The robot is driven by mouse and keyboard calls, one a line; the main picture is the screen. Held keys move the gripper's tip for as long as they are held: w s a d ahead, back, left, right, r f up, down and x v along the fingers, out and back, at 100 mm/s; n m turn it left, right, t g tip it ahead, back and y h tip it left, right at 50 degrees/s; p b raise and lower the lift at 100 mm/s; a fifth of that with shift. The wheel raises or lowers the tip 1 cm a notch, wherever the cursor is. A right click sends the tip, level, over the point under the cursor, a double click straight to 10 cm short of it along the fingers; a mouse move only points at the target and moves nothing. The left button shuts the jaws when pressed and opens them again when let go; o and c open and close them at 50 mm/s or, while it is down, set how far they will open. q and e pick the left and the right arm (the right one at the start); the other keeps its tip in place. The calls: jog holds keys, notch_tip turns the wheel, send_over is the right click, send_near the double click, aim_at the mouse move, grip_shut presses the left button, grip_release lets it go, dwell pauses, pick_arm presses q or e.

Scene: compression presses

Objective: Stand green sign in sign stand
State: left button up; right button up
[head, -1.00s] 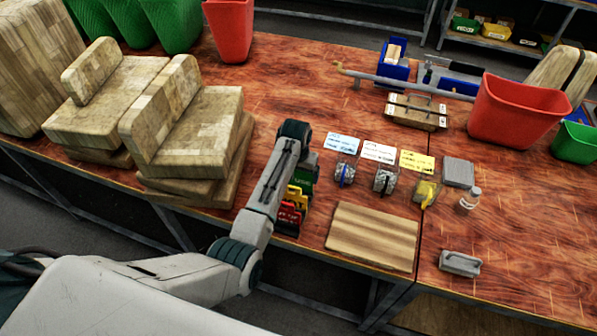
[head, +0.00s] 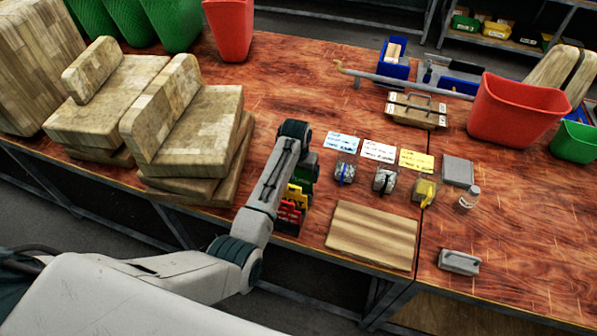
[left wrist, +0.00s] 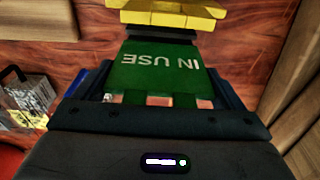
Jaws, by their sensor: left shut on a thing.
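The green sign (left wrist: 160,72) carries white "IN USE" lettering, upside down in the left wrist view. My left gripper (left wrist: 150,96) is shut on it, with a jaw at each side. In the head view the green sign (head: 311,168) shows only partly beside my left wrist. A yellow sign (head: 298,195) and a red sign (head: 289,214) stand close in front of it, near the table's front edge. The yellow sign (left wrist: 175,14) also shows past the green one in the left wrist view. I cannot clearly make out the sign stand or whether the green sign's base is seated. My right gripper is out of view.
Stacked wooden blocks (head: 190,120) stand close left of my arm. A striped board (head: 372,235) lies to the right. A red bin (head: 515,110) stands further right.

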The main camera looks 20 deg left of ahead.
aim_at(298, 180)
pick_arm(q)
jog(key=shift+f+b, duration=0.75)
jog(key=shift+f, duration=1.15)
jog(key=o, duration=0.8)
jog(key=r+b, duration=0.1)
jog(key=r, duration=0.2)
jog(key=s+r+b, duration=0.1)
jog(key=r, duration=0.3)
jog(key=r+b, duration=0.1)
jog(key=r, duration=0.2)
jog(key=shift+s+r, duration=0.15)
jog(key=shift+r, duration=0.2)
jog(key=shift+f, duration=0.1)
